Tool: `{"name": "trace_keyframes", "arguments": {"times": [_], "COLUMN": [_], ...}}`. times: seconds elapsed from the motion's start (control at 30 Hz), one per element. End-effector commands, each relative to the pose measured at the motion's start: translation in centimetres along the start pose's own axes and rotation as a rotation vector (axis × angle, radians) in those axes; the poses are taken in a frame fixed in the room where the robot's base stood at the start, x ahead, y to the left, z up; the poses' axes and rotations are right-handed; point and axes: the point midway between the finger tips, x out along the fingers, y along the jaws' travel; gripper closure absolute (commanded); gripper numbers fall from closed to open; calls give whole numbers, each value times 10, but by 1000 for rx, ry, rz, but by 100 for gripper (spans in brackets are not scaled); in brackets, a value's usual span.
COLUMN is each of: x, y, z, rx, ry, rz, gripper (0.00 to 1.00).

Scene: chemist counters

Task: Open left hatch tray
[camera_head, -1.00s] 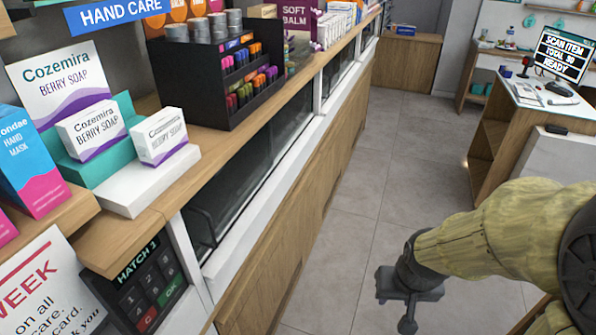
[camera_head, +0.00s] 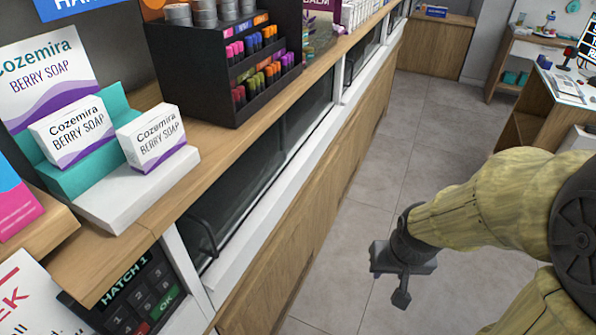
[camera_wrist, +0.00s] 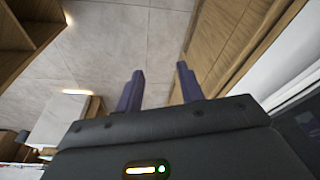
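The left hatch has a keypad (camera_head: 135,295) labelled HATCH 1 at the lower left of the head view. Beside it, a dark glass hatch front (camera_head: 262,160) with a black handle bar (camera_head: 203,237) at its near end sits in a white frame under the wooden counter. It looks closed. My gripper (camera_head: 385,287) is out over the floor to the right of the counter, apart from the hatch. In the wrist view my gripper (camera_wrist: 160,88) has its two fingers spread with nothing between them.
Berry soap boxes (camera_head: 152,137) on a white stand and a black cosmetics rack (camera_head: 215,70) stand on the counter (camera_head: 190,185). Grey floor (camera_head: 400,150) is free between the counter and a desk (camera_head: 545,115) at the right.

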Motion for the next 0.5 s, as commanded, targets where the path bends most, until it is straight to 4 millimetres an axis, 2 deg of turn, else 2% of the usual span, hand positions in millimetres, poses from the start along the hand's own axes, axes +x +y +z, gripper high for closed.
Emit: {"name": "trace_keyframes", "arguments": {"times": [0.33, 0.43, 0.5], "x": [4, 14, 24], "y": [2, 7, 12], "z": [-6, -22, -42], "rx": [12, 50, 91], "ry": [17, 69, 130], "rz": [4, 15, 19], "gripper": [62, 62, 62]}}
